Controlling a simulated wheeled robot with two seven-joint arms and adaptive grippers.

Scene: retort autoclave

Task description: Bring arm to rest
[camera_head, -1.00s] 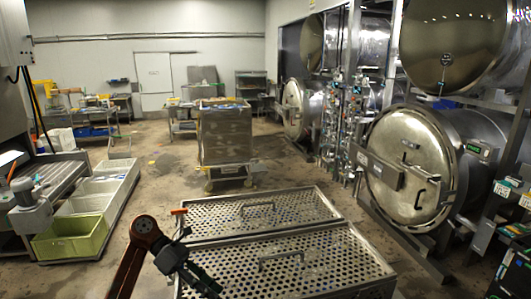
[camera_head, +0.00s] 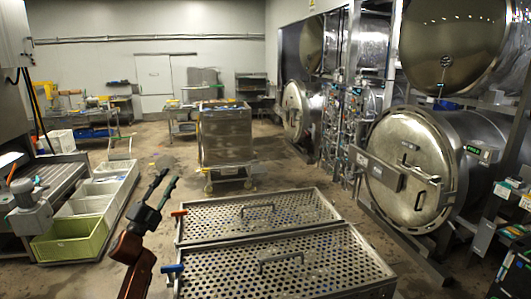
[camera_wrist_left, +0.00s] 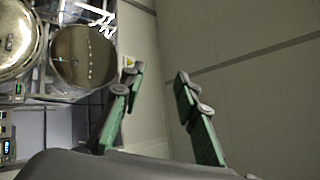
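My left gripper (camera_head: 168,177) shows in the head view, left of the perforated metal trays, with its arm coming up from the bottom edge. It points upward, and its two fingers are apart with nothing between them. In the left wrist view the gripper (camera_wrist_left: 158,77) has its green-padded fingers well apart and empty, with a bare wall behind them. My right gripper is in neither view.
Two perforated metal trays (camera_head: 262,256) with handles stand in front. A steel cart (camera_head: 225,137) is behind them. A round autoclave door (camera_head: 398,190) is at right. Crates, one of them green (camera_head: 70,241), line the left. Floor between is clear.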

